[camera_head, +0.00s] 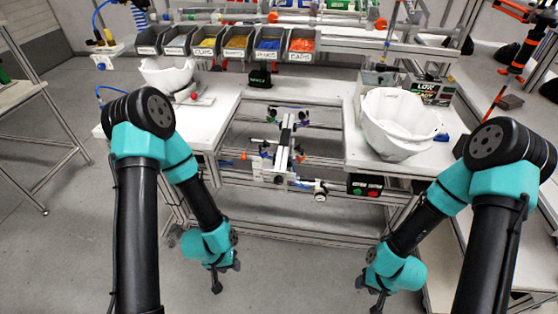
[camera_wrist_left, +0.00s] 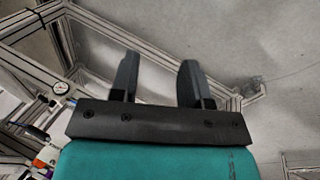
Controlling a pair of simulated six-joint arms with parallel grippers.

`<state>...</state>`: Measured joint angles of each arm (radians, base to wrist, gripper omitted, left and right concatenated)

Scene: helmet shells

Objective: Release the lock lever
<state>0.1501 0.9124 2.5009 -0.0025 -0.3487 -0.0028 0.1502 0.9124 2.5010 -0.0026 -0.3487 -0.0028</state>
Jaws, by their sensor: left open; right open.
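A white and grey fixture (camera_head: 283,152) with small coloured knobs and clamps stands in the gap between the two white tables. I cannot make out for certain which part is the lock lever. My left gripper (camera_head: 218,280) hangs low in front of the left table, below and apart from the fixture. In the left wrist view its two black fingers (camera_wrist_left: 160,75) are spread with nothing between them. My right gripper (camera_head: 379,300) hangs low at the lower right, also away from the fixture; it is open, its fingertips small in view.
A white helmet shell (camera_head: 398,118) sits on the right table (camera_head: 362,158), another shell (camera_head: 166,75) on the left table (camera_head: 222,100). A control box with red and green buttons (camera_head: 366,185) is at the right table's front. Labelled bins (camera_head: 238,43) line the back. Open floor lies between my arms.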

